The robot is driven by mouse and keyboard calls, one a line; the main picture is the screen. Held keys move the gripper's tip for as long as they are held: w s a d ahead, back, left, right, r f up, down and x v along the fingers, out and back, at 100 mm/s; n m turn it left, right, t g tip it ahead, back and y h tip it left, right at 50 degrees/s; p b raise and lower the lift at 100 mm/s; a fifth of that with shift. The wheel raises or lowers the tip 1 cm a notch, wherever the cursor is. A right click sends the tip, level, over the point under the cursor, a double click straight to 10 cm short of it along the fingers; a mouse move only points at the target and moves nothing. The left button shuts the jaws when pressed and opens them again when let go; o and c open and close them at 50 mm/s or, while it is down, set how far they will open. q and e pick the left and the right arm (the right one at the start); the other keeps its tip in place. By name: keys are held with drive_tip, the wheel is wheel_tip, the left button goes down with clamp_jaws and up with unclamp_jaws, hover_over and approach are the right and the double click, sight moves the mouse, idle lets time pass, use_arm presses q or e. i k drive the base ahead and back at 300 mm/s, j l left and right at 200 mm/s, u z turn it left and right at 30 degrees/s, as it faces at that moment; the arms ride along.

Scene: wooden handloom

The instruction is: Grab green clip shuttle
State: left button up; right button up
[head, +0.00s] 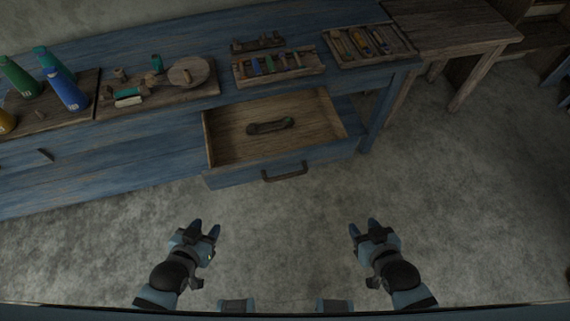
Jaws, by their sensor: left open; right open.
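A small elongated shuttle (270,126), dark brown with a greenish tint at its right end, lies inside the open drawer (225,145). It is the only thing I see in the drawer. My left gripper (206,226) is open and empty above the floor, in front of and below the drawer to the left. My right gripper (364,226) is open and empty, in front of the drawer to the right. Both are well apart from the shuttle.
The drawer front has a dark handle (284,172). The blue bench (110,150) holds bottles (66,90) at left, a board with spools, and trays (277,66) of coloured pieces. A wooden table (450,28) stands at right. The grey floor is clear.

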sight(252, 129)
drive_tip(key=i+j, duration=0.15)
drive_tip(key=j, duration=0.25)
drive_tip(key=i+j, duration=0.2)
drive_tip(key=j, duration=0.15)
drive_tip(key=i+j+z, duration=0.1)
drive_tip(key=j, duration=0.3)
drive_tip(key=i+j, duration=0.2)
drive_tip(key=j, duration=0.2)
drive_tip(key=i+j, duration=0.15)
drive_tip(key=j, duration=0.2)
